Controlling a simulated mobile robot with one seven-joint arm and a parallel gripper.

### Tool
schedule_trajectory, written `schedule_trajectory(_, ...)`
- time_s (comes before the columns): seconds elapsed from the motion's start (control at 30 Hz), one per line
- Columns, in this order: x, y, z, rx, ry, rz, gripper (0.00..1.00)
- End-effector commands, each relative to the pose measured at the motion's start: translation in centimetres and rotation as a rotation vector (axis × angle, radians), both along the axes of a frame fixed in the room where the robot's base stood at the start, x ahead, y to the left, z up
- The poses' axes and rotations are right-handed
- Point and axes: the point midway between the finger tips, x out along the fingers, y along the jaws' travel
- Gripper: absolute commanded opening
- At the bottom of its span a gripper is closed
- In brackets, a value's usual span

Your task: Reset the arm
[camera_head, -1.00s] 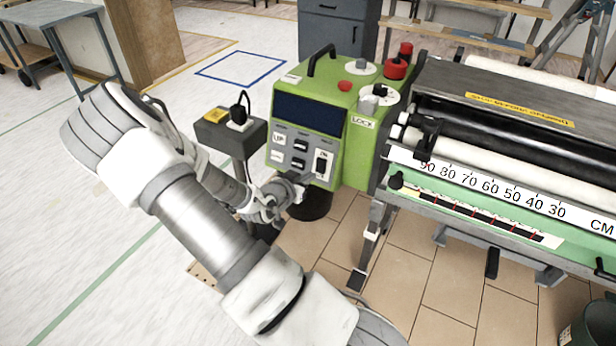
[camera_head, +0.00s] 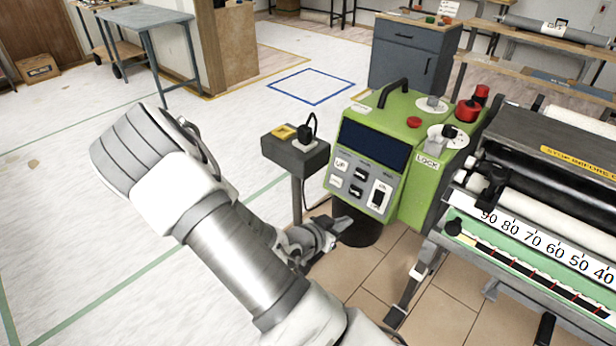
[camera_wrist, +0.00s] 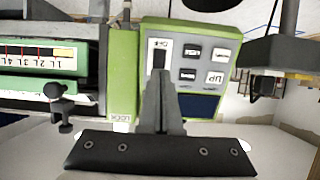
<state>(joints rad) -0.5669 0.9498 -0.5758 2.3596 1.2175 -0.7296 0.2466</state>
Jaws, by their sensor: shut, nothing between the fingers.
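My arm reaches in from the bottom of the head view. My gripper (camera_head: 340,224) is at its end, below the green control box (camera_head: 412,152) and in front of its lower panel. In the wrist view my gripper (camera_wrist: 160,80) is shut with nothing in it. Its fingertips overlap the black rocker switch beside the buttons of the control box (camera_wrist: 190,70). I cannot tell from these views whether they touch the panel.
The wallpaper paster (camera_head: 545,215) with its rollers and ruler stands to the right. A grey post-mounted socket box (camera_head: 293,152) with a black plug stands just left of the control box. The floor (camera_head: 60,170) at the left is open.

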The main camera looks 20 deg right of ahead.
Motion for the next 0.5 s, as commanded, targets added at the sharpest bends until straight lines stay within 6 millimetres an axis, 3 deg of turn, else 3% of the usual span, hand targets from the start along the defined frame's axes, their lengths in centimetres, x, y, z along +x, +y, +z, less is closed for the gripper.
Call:
schedule_trajectory(0.27, 0.4, 0.8, -0.2, 0.057, 0.005, 0.011, 0.00)
schedule_trajectory(0.37, 1.1, 2.4, -0.4, 0.161, 0.018, 0.038, 0.00)
schedule_trajectory(0.5, 2.4, 6.0, 0.0, 0.351, 0.045, 0.116, 0.00)
